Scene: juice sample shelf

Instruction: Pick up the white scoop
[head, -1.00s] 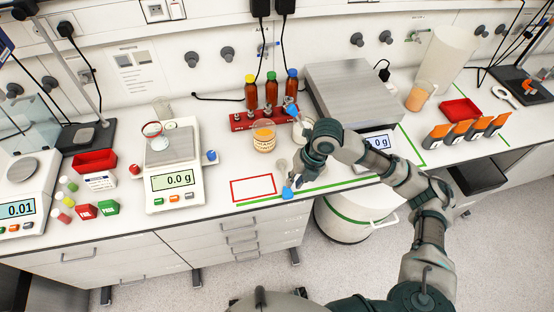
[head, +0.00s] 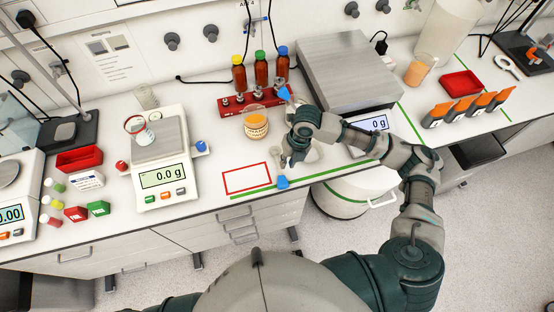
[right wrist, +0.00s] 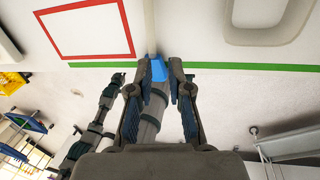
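The white scoop shows mostly as its blue end (head: 282,182) at the bench's front edge, right of the red outlined rectangle. The rest of it is pale against the white bench and partly hidden by my gripper. In the right wrist view the blue end (right wrist: 158,68) lies at the green line, with a pale stem above it. My right gripper (head: 288,161) is just above and behind the blue end. In the right wrist view its two fingers (right wrist: 153,72) are apart, one on each side of the blue end. I cannot tell any contact.
An orange-filled jar (head: 256,123) and a red rack (head: 249,102) of brown bottles stand behind the gripper. A balance (head: 165,178) stands left, and a large scale (head: 345,80) stands right. The red outlined rectangle (head: 247,178) is empty.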

